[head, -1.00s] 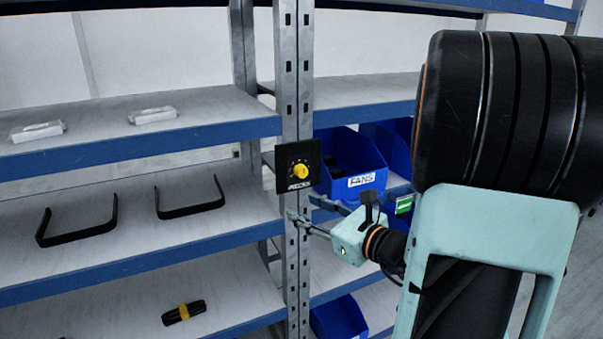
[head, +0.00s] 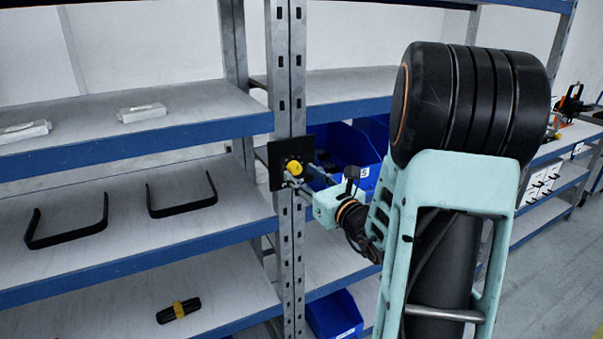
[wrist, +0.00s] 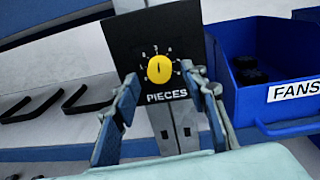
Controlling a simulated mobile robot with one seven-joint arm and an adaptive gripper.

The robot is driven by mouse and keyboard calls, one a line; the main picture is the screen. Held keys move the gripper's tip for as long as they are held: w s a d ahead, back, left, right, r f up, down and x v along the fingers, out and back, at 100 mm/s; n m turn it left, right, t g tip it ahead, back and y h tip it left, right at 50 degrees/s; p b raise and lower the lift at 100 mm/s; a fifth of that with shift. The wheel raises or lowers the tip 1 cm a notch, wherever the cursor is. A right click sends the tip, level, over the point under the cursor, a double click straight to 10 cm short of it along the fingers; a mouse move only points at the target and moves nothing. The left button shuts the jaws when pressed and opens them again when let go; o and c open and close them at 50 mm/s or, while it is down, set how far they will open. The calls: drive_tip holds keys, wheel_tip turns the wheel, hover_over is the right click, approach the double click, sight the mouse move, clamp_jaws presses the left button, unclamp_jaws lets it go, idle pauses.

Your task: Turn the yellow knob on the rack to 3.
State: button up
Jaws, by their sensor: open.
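The yellow knob (head: 294,168) sits on a black square panel (head: 277,155) fixed to the grey rack upright. In the wrist view the knob (wrist: 159,69) faces me, with a ring of small white marks around it and the word PIECES below it on the panel (wrist: 125,42). Its slot looks near vertical, but which number it points to is too small to read. My gripper (head: 300,185) is close to the panel, just below and right of the knob. In the wrist view my gripper (wrist: 162,82) is open, its fingers on either side of the knob's lower part, with gaps visible.
A blue bin (wrist: 265,75) labelled FANS stands right beside the panel. The rack upright (head: 287,240) runs below it. Shelves at left hold black handles (head: 70,225), white packets (head: 142,111) and a black-yellow bundle (head: 178,310).

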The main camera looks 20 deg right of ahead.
drive_tip(key=shift+w, duration=0.45)
drive_tip(key=shift+c, duration=0.3)
clamp_jaws()
drive_tip(key=shift+f+n+b, duration=0.15)
drive_tip(key=shift+n+b, duration=0.15)
drive_tip(key=shift+b, duration=0.95)
drive_tip(key=shift+n+b, duration=0.6)
drive_tip(key=shift+r, duration=0.2)
drive_tip(key=shift+o, duration=0.3)
unclamp_jaws()
